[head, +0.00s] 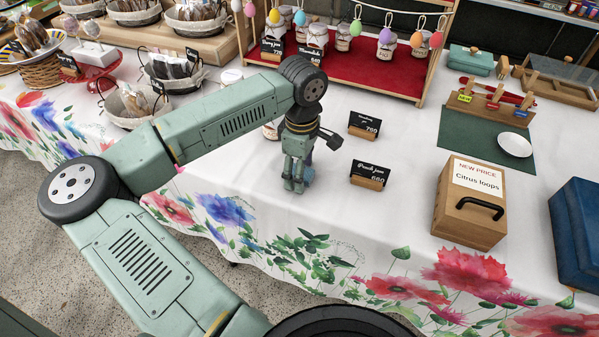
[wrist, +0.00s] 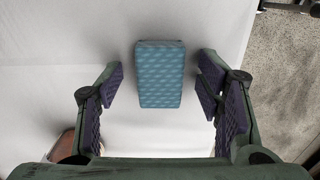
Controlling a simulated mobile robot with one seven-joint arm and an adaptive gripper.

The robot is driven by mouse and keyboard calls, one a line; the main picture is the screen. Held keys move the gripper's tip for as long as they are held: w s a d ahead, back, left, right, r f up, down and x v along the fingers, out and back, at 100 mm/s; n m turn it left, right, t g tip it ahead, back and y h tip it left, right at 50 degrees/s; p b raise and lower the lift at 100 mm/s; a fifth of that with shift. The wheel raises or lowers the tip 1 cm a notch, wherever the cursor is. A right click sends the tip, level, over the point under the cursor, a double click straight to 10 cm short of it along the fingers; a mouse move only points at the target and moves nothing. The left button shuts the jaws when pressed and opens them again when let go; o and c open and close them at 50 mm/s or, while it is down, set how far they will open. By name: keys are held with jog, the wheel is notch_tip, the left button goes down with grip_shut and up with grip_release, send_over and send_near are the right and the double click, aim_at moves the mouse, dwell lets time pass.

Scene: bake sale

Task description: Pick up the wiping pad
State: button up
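The wiping pad (wrist: 161,76) is a blue-teal block with a woven pattern. In the wrist view it lies on the white tablecloth, between and a little beyond my open fingers. My gripper (wrist: 160,92) has a gap on both sides of the pad and does not visibly touch it. In the head view my gripper (head: 293,187) points down over the table near its front edge. A small bluish part of the pad (head: 308,175) shows beside the fingers there; the rest is hidden behind them.
Two black price signs on wooden stands, one at the back (head: 364,126) and one nearer (head: 369,175), stand right of my gripper. A wooden box (head: 463,222) and a blue case (head: 580,235) are further right. Baskets and jars stand behind. The cloth around the pad is mostly clear.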

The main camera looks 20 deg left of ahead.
jog(key=c, duration=0.8)
jog(key=shift+c, duration=0.2)
notch_tip(320, 180, up, 10)
jog(key=b, duration=0.2)
jog(key=shift+o, duration=1.4)
jog(key=c, duration=0.5)
